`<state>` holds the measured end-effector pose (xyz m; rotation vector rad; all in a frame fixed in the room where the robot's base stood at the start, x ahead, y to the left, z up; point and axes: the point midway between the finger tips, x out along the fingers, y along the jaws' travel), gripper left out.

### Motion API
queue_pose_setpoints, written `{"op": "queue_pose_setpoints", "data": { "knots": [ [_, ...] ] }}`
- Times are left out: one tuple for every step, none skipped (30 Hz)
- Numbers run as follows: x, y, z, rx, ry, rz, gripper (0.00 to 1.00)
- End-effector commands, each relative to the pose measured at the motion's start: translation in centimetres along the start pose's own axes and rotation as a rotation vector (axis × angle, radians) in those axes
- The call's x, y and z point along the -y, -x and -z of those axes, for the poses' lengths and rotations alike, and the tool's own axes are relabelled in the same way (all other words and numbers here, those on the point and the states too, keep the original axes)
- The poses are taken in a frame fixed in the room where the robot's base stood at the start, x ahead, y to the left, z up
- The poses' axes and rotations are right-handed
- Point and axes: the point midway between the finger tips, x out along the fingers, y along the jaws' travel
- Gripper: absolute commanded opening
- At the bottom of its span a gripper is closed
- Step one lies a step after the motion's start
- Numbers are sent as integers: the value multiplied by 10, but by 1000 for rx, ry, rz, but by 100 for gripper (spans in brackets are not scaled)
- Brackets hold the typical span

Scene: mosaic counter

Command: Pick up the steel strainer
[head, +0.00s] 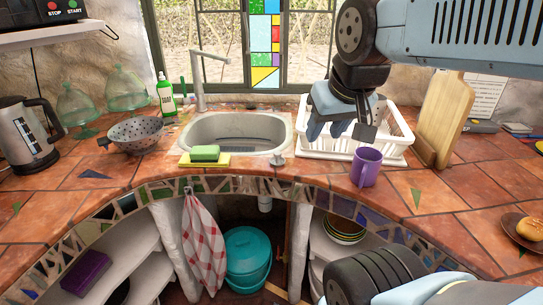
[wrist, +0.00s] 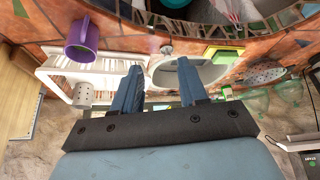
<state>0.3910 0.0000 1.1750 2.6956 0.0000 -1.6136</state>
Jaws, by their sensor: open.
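The steel strainer (head: 136,134) is a grey perforated bowl standing on the tiled counter, left of the sink, in the head view. It also shows at the right of the wrist view (wrist: 264,75). My gripper (head: 340,130) is above the white dish rack, right of the sink and well apart from the strainer. In the wrist view its two blue fingers (wrist: 158,72) stand apart with nothing between them.
A kettle (head: 27,135) and green glass domes (head: 77,106) stand near the strainer. A soap bottle (head: 166,97), a sponge (head: 205,153) and the sink (head: 235,128) lie between. The dish rack (head: 312,146) and purple mug (head: 366,167) are below my gripper.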

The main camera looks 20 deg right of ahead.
Motion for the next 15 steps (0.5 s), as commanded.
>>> {"op": "queue_pose_setpoints", "data": {
  "knots": [
    [0, 0, 0, 0, 1, 0, 46],
    [0, 0, 0, 1, 4, 0, 49],
    [0, -1, 2, 2, 15, 1, 53],
    [0, -1, 3, 4, 30, 2, 56],
    [-1, -2, 5, 7, 50, 2, 59],
    [1, -5, 8, 12, 88, 4, 63],
    [2, -7, 11, 17, 127, 5, 66],
    [1, -10, 15, 22, 173, 6, 68],
    [0, -15, 20, 31, 245, 8, 72],
    [0, -19, 25, 38, 306, 10, 75],
    [-2, -24, 30, 45, 374, 11, 78],
    [-2, -30, 38, 56, 469, 14, 82],
    [-3, -36, 43, 64, 543, 15, 83],
    [-3, -42, 48, 71, 618, 18, 83],
    [-4, -49, 56, 83, 720, 20, 83]
  ]
}}
